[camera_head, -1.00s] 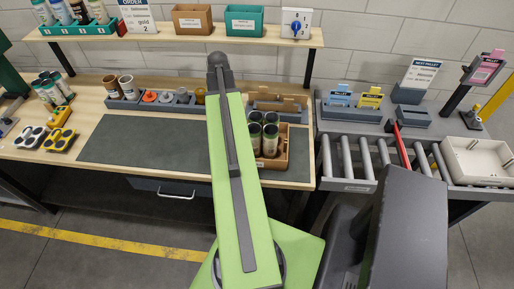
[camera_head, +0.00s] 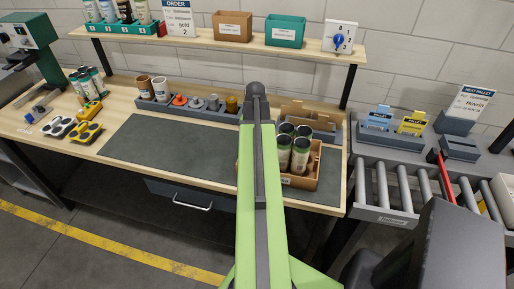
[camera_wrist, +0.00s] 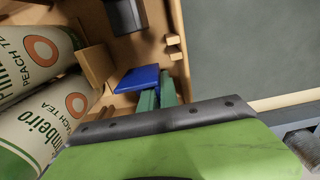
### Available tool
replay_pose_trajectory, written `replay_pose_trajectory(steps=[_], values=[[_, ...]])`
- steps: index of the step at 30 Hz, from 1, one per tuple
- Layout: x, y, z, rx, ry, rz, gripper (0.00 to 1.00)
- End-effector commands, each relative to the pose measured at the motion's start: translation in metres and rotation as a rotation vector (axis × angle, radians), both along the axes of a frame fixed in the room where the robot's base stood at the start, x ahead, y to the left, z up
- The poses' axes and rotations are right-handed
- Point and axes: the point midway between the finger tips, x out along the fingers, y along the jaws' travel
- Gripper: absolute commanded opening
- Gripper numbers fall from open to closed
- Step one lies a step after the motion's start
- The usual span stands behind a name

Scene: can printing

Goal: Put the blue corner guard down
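The blue corner guard (camera_wrist: 138,79) shows in the wrist view at the tips of my gripper's green fingers (camera_wrist: 157,93). The fingers are close together and look shut on it. The guard is inside or just over the brown carton (camera_wrist: 177,65), near a wall with small wooden ledges; whether it touches the floor I cannot tell. Several labelled cans (camera_wrist: 38,120) stand to its left. In the head view the carton (camera_head: 299,182) with its cans (camera_head: 292,148) sits on the bench, partly behind my green arm. My gripper and the guard are hidden there.
A dark mat (camera_head: 170,152) lies clear on the bench (camera_head: 110,132). A grey rack (camera_head: 190,110) of cups and parts stands behind it. A roller conveyor (camera_head: 402,190) is at the right. A shelf (camera_head: 200,30) runs above the bench. A dark block (camera_wrist: 125,15) shows in the wrist view.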

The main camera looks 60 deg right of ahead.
Motion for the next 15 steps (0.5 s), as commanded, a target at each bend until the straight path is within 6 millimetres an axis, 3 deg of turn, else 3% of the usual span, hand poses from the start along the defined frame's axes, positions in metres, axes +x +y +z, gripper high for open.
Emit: replay_pose_trajectory(steps=[8, 13, 15], values=[[-0.0004, -0.0002, -0.002, 0.0, 0.0, -0.001, 0.0], [-0.0005, -0.0004, -0.0004, 0.0, 0.0, -0.001, 0.24], [-0.0005, -0.0004, -0.0004, 0.0, 0.0, -0.001, 0.27]])
